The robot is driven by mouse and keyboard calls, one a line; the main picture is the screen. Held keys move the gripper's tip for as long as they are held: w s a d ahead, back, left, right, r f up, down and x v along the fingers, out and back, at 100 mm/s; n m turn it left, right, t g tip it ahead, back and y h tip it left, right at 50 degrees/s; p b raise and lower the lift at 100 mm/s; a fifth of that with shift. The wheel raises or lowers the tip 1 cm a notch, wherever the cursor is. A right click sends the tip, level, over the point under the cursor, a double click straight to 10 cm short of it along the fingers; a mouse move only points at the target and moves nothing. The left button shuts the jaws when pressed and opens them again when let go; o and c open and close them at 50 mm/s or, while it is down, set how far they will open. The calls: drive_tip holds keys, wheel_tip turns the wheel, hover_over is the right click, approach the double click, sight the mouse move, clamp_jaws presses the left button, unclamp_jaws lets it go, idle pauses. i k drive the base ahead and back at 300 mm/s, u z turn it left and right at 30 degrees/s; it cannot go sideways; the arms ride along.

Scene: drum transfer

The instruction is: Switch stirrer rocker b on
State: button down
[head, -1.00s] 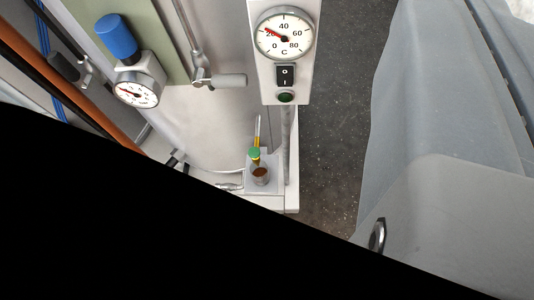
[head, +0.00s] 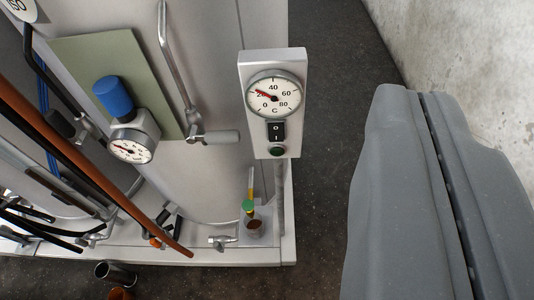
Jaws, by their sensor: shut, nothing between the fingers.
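A black rocker switch (head: 276,131) marked O above and I below sits on a pale grey panel (head: 253,60), under a round temperature dial (head: 275,94). A dark green lamp (head: 277,151) is just below the rocker. No letter b is readable, and I cannot tell which side of the rocker is pressed. My gripper (head: 420,93) is the large grey shape at the right, its two halves shut along a dark seam. It is empty, to the right of the panel in the picture and apart from it.
A lever valve (head: 215,136) and a gauge with a blue cap (head: 112,96) are left of the panel. An orange-brown hose (head: 90,165) crosses the left. Dark floor lies open between panel and gripper.

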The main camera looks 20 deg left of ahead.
sight(275, 129)
drive_tip(key=z, duration=0.8)
drive_tip(key=k, duration=1.15)
drive_tip(key=u, duration=0.8)
drive_tip(key=i, duration=1)
drive_tip(key=z, duration=0.05)
